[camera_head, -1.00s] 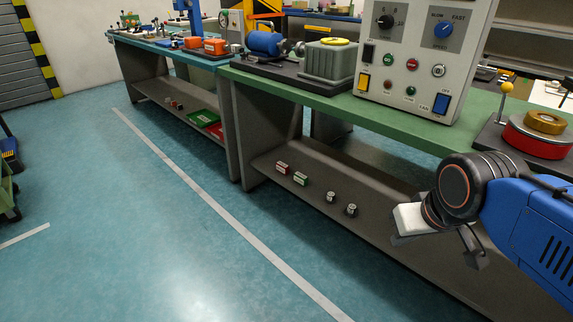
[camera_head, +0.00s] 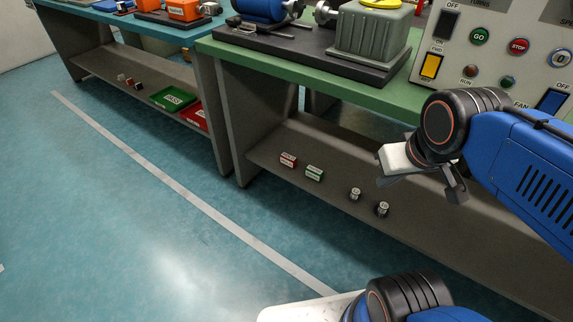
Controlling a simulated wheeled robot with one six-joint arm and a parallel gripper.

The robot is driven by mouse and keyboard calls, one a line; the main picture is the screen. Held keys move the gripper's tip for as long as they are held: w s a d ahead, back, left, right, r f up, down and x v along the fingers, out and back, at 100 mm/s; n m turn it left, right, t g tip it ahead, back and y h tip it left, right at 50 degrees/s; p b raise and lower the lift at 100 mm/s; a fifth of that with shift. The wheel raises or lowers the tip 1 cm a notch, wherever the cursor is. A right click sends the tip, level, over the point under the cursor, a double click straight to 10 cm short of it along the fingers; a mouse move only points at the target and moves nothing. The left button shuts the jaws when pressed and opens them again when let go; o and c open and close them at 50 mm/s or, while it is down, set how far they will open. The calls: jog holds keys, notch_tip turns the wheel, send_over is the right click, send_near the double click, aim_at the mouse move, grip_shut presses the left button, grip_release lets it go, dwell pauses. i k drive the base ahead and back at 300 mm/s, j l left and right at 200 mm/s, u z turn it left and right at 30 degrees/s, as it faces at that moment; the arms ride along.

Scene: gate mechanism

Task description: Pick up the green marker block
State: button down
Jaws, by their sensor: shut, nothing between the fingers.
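The green marker block (camera_head: 315,173) is a small green block with a white label. It sits on the lower shelf (camera_head: 265,150) of the green-topped bench, just right of a red marker block (camera_head: 288,161). My gripper (camera_head: 422,178) is at the right of the view, in front of the bench, well to the right of the green block and apart from it. It is shut and holds nothing. Its fingers are small and partly hidden by the wrist. Nothing covers the green block.
Two small metal cylinders (camera_head: 355,194) stand on the shelf right of the blocks. The green bench top (camera_head: 235,55) overhangs the shelf, with a bench leg (camera_head: 228,130) to the left. A green tray (camera_head: 172,98) and a red tray lie on the neighbouring bench's shelf. The floor in front is clear.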

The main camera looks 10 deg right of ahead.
aim_at(317, 174)
jog(key=i+j+z, duration=0.1)
jog(key=j+z, duration=0.15)
jog(key=j, duration=0.65)
jog(key=j+z, duration=0.25)
jog(key=j, duration=0.6)
jog(key=j+z, duration=0.25)
jog(key=j, duration=0.65)
jog(key=k+j+z, duration=0.2)
jog(key=j, duration=0.7)
jog(key=i+j, duration=0.05)
jog(key=i, duration=0.05)
